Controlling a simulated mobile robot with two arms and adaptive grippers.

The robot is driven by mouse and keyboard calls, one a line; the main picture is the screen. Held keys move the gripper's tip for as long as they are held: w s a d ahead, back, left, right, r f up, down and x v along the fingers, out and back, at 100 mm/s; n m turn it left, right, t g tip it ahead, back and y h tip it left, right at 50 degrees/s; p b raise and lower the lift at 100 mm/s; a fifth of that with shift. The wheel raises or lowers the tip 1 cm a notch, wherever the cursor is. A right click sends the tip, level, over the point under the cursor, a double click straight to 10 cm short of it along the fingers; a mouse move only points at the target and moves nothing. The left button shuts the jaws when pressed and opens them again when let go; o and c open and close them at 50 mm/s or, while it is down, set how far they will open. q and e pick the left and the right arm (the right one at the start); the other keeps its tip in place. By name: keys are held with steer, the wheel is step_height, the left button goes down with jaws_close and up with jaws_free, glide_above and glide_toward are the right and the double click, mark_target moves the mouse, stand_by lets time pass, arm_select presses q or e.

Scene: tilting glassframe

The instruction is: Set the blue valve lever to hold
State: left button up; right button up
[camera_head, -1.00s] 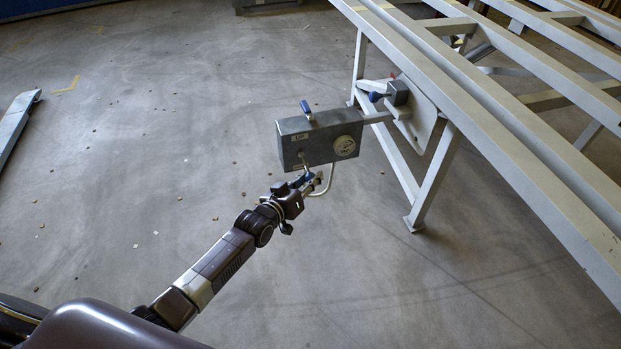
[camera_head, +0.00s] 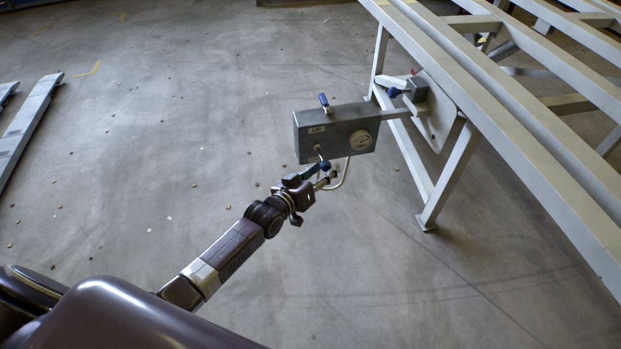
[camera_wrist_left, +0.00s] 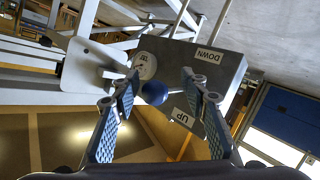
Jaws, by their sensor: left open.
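A grey control box (camera_head: 337,133) with "UP" and "DOWN" labels hangs beside the pale steel frame (camera_head: 520,130). In the left wrist view, the open fingers of my left gripper (camera_wrist_left: 157,115) are on either side of a blue round knob (camera_wrist_left: 153,93), near the box (camera_wrist_left: 190,70). Whether they touch it is unclear. My right gripper is not in view.
A frame leg (camera_head: 447,180) stands right of the box, and a bent pale tube (camera_head: 343,176) hangs below it. Grey rails (camera_head: 28,125) lie at the far left. The concrete floor left of the box is clear apart from small scraps.

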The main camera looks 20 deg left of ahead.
arm_select(q)
steer(key=v, duration=1.1)
steer(key=shift+w+r, duration=0.1)
steer(key=shift+r, duration=0.05)
